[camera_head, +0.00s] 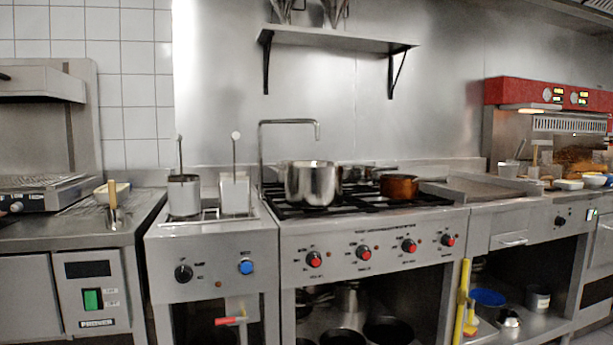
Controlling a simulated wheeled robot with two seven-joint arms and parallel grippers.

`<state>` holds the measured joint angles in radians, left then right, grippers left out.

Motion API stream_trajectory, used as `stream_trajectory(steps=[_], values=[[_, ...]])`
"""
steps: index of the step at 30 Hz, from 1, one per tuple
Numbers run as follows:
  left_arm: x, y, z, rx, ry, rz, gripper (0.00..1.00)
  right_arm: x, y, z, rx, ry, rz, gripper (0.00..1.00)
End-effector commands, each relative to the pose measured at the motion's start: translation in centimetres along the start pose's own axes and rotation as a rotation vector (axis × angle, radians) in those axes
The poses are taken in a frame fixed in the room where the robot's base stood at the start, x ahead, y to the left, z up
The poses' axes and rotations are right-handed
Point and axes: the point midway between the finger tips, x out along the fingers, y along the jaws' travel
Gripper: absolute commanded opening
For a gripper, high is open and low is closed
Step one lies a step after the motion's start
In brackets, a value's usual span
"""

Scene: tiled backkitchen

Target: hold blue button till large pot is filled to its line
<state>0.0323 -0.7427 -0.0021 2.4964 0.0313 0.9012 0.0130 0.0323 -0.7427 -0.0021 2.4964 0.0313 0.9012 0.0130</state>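The blue button (246,267) is a round button on the front panel of the steel unit left of the stove. The large pot (312,183) is a shiny steel pot standing upright on the stove's left side. A bent faucet pipe (290,123) rises behind it, its outlet above the pot's right part. I cannot see the pot's inside, any water level or its line. Neither of my grippers is in view.
A black knob (183,273) sits left of the button, and a red-handled valve (230,321) below it. A copper pan (398,186) is on the stove. The button's front looks unobstructed.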

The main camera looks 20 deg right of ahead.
Motion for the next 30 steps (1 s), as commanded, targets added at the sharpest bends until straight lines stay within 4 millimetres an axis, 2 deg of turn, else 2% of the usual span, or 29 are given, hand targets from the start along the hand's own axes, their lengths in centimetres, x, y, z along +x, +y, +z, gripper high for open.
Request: stream_trajectory(steps=[4,12,30], values=[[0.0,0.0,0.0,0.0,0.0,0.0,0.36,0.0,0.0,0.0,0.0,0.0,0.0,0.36],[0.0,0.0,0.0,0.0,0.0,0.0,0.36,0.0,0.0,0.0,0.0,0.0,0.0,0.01],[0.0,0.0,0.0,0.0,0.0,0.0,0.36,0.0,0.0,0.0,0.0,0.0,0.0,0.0]])
